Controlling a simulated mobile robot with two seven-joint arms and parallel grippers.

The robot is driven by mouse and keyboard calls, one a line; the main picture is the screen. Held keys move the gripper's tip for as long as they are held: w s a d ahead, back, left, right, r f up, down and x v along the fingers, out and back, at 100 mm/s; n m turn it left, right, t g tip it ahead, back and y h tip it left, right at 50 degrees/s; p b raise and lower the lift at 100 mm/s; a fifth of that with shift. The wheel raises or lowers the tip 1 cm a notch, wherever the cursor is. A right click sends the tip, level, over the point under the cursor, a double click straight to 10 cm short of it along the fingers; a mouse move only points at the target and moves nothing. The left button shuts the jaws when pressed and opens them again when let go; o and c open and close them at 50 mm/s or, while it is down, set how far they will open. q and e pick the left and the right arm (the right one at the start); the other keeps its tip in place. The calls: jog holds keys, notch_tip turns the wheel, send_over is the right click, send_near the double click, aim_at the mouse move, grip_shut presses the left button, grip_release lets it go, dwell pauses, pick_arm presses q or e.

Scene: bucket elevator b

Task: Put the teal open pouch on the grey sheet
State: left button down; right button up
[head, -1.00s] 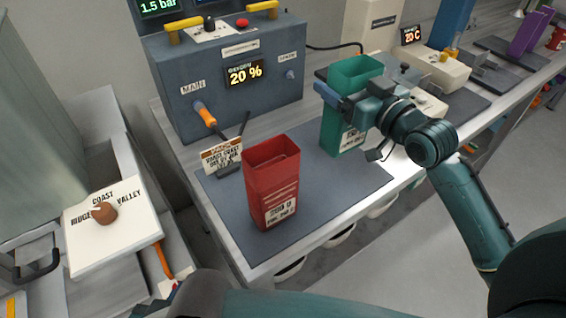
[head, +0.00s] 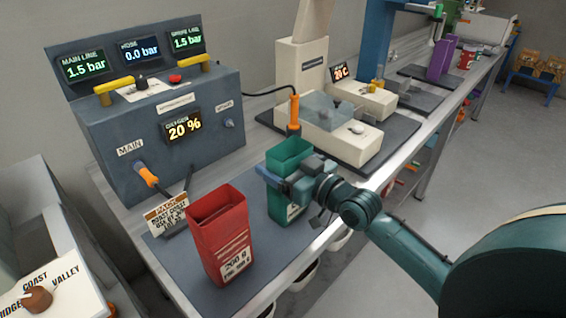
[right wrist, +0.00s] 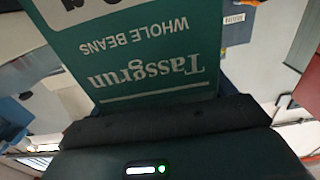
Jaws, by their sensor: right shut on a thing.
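The teal open pouch (head: 288,156) is upright with its open mouth up, at the far right end of the grey sheet (head: 190,276). My right gripper (head: 285,181) is shut on its upper part. I cannot tell whether the pouch's base touches the sheet. In the right wrist view the pouch (right wrist: 140,45) fills the top middle, its "Tassgrun whole beans" print upside down, against my gripper (right wrist: 165,122). A red open pouch (head: 220,235) stands on the sheet, to the left and nearer. My left gripper is not in view.
A dark console (head: 165,120) showing 20 % stands behind the sheet. A small sign (head: 166,215) stands beside the red pouch. A cream machine (head: 335,130) sits on another dark mat (head: 385,160) to the right. The bench's front edge is close to the pouch.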

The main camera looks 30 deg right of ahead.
jog(key=o, duration=0.7)
jog(key=shift+f, duration=0.1)
jog(key=shift+b+v, duration=0.45)
jog(key=shift+v, duration=5.55)
